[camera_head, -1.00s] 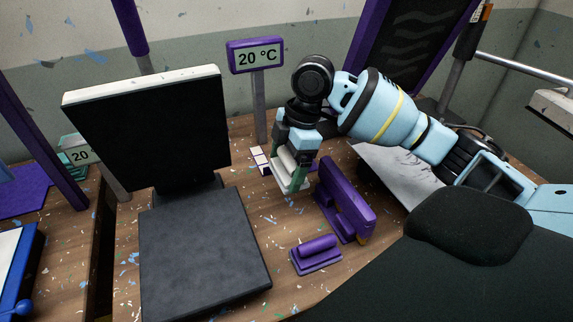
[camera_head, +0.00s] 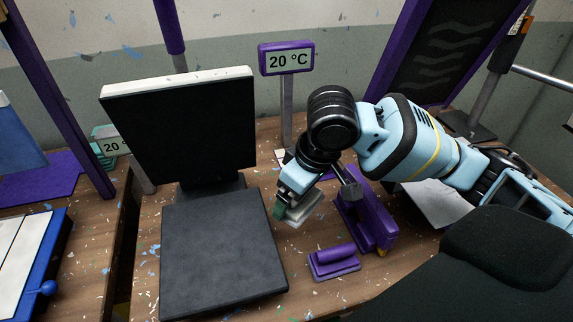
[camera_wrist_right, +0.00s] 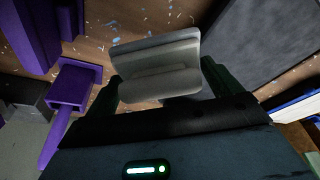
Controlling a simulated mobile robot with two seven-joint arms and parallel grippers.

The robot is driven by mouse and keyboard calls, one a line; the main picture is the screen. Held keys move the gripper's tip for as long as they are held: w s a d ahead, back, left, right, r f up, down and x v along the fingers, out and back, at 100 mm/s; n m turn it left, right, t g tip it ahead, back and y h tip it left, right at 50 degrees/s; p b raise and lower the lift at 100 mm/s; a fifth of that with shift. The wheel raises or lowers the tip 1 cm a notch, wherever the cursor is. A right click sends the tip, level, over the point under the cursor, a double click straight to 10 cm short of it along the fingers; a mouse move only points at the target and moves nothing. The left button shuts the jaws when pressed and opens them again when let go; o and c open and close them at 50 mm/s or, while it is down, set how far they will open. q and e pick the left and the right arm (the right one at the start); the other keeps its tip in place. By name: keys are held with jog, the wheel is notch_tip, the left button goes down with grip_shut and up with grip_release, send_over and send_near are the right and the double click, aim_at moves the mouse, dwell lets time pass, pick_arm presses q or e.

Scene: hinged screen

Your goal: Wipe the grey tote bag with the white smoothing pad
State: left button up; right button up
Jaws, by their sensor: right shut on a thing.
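The white smoothing pad (camera_head: 305,210) is a pale plate with a raised grip, held low over the table. My right gripper (camera_head: 283,210) is shut on it; in the right wrist view the pad (camera_wrist_right: 155,62) sits between the dark green fingers (camera_wrist_right: 160,88). I cannot tell whether the pad touches the table. A dark grey flat slab (camera_head: 220,255) lies to the left of the pad. I cannot tell whether the grey tote bag is this surface or lies on it; no bag handles show. My left gripper is out of view.
A black tilted board with a white edge (camera_head: 175,83) stands behind the slab. A purple block (camera_head: 368,220) and a small purple hand tool (camera_head: 334,262) are right of the pad. A "20 °C" sign (camera_head: 287,59) stands behind. A blue-framed tray (camera_head: 25,255) is far left.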

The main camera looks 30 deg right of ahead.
aim_at(295, 209)
jog(key=s+a+m, duration=0.1)
jog(key=m, duration=0.1)
jog(key=s+a+m+h, duration=0.1)
jog(key=m, duration=0.1)
jog(key=shift+r+m, duration=0.2)
jog(key=shift+m, duration=0.1)
jog(key=shift+s, duration=0.1)
